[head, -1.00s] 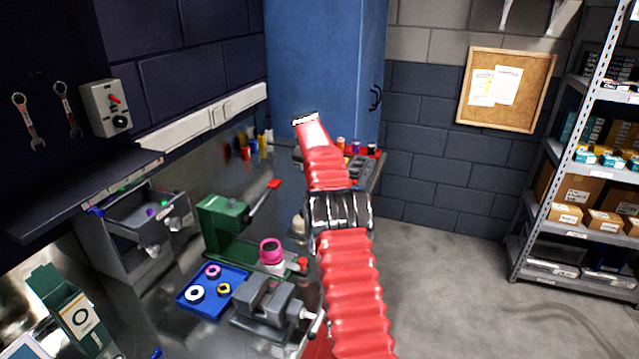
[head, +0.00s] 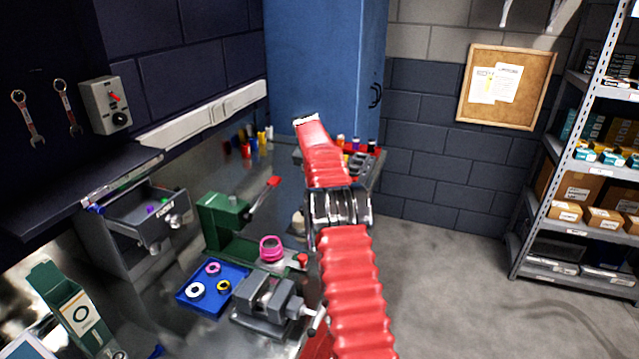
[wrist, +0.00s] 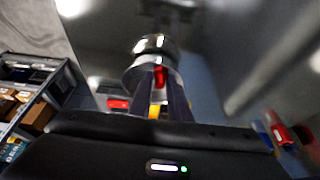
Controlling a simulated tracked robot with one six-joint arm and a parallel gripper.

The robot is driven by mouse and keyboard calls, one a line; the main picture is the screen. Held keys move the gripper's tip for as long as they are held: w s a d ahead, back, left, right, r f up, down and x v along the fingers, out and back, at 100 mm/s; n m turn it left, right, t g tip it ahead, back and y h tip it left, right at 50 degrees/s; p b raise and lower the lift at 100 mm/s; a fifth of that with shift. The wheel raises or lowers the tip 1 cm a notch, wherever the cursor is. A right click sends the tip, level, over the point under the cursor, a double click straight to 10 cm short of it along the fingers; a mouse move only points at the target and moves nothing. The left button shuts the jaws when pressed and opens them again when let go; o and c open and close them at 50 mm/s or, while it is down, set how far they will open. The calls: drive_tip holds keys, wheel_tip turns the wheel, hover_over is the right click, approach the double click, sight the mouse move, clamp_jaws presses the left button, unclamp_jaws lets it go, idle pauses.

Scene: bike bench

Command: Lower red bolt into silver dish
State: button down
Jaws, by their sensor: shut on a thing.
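In the wrist view my gripper (wrist: 161,88) has its two dark fingers closed on the small red bolt (wrist: 160,76). The bolt shows between the fingertips. A shiny, round silver dish (wrist: 138,78) lies just beyond the fingertips, and the bolt overlaps it in the picture. I cannot tell whether the bolt touches the dish or how high above it the bolt is. In the head view my own red-sleeved arm hides the gripper, bolt and dish.
A blue tray (head: 189,303) with several rings, a grey vice (head: 262,300) and a green press (head: 222,222) stand on the bench left of my arm. A blue cabinet (head: 325,60) stands behind. Coloured small items (head: 246,146) line the back. Open floor lies right.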

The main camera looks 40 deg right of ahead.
drive_tip(key=shift+f, duration=0.3)
idle(0.4)
drive_tip(key=c, duration=1.6)
unclamp_jaws()
drive_tip(key=shift+o, duration=0.2)
drive_tip(key=v, duration=1.3)
drive_tip(key=shift+r, duration=0.4)
